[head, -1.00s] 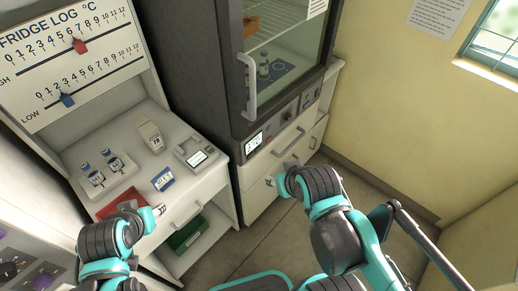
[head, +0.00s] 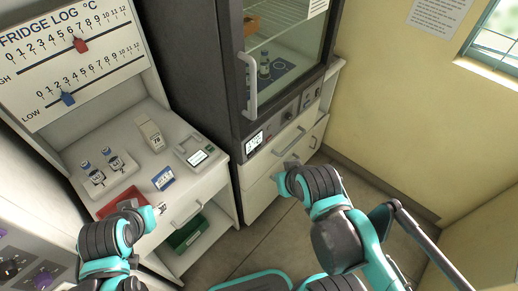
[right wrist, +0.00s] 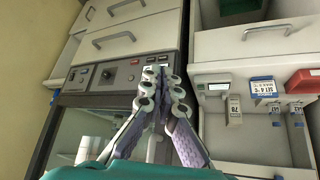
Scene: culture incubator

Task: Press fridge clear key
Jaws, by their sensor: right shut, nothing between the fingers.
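The fridge (head: 212,75) is a dark tall cabinet with a glass door, in the middle of the head view. Its lit display panel (head: 254,142) sits low on the front; a separate clear key is too small to make out. My right gripper (head: 277,179) is in front of the white drawers below that panel. In the right wrist view, its fingers (right wrist: 164,76) are together and empty, overlapping the control strip (right wrist: 117,76) in the picture; contact cannot be told. My left gripper (head: 159,209) is by the counter's front edge, its fingers too small to read.
The fridge door handle (head: 251,88) sticks out above the panel. Floor between counter and wall is clear.

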